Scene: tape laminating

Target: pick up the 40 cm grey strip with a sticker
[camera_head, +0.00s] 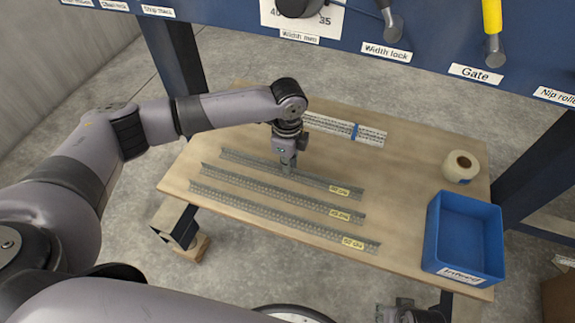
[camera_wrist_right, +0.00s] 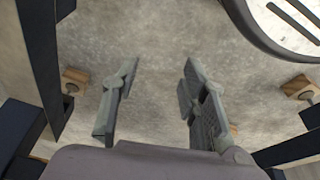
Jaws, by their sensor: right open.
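Three grey perforated strips lie roughly parallel on the wooden table, each with a yellow sticker at its right end. The far strip (camera_head: 325,181) is the shortest, the middle strip (camera_head: 270,190) is longer, and the front strip (camera_head: 280,214) is the longest. The sticker print is too small to read surely. My left gripper (camera_head: 288,168) points down at the far strip, its fingertips at the strip's middle. Whether they grip it cannot be told. My right gripper (camera_wrist_right: 160,75) is open and empty over the floor; part of it shows at the head view's bottom edge (camera_head: 400,313).
A ruler-like white bundle with a blue band (camera_head: 345,129) lies behind the strips. A tape roll (camera_head: 460,167) and a blue bin (camera_head: 462,238) stand at the right of the table (camera_head: 410,180). A blue machine frame with labelled levers rises behind.

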